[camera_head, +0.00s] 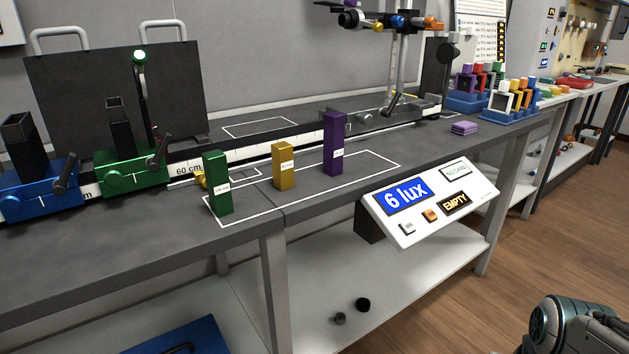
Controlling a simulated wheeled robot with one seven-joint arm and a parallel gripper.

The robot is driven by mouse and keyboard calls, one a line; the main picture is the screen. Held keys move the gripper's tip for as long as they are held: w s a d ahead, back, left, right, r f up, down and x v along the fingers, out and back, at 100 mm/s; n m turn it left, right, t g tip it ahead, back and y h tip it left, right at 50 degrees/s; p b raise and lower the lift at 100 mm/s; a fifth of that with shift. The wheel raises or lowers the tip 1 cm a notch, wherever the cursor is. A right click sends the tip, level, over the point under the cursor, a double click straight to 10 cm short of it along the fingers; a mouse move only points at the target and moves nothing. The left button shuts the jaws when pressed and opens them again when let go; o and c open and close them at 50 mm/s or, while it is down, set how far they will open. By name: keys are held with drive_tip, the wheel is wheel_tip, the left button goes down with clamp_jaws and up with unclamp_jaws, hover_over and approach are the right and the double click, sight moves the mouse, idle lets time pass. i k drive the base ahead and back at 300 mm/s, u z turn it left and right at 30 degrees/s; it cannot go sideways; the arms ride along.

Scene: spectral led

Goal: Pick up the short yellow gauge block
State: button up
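The short yellow gauge block (283,166) stands upright on the dark bench top, inside a white outlined rectangle. It has a small white label on its front. A green block (217,183) stands to its left and a taller purple block (334,143) to its right, both upright and apart from it. The yellow block is the shortest of the three. My gripper is not clearly visible. A dark teal and grey rounded part at the bottom right looks like part of my own arm, far from the block.
A rail with a blue carriage (41,186) and a green carriage (132,165) runs behind the blocks. A tilted panel (432,201) reading "6 lux" and "EMPTY" hangs at the bench's front edge. Small purple pieces (464,128) lie farther right. The wooden floor (480,290) in front is clear.

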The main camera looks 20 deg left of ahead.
sight(282, 152)
drive_tip(key=k, duration=0.3)
drive_tip(key=u, duration=0.7)
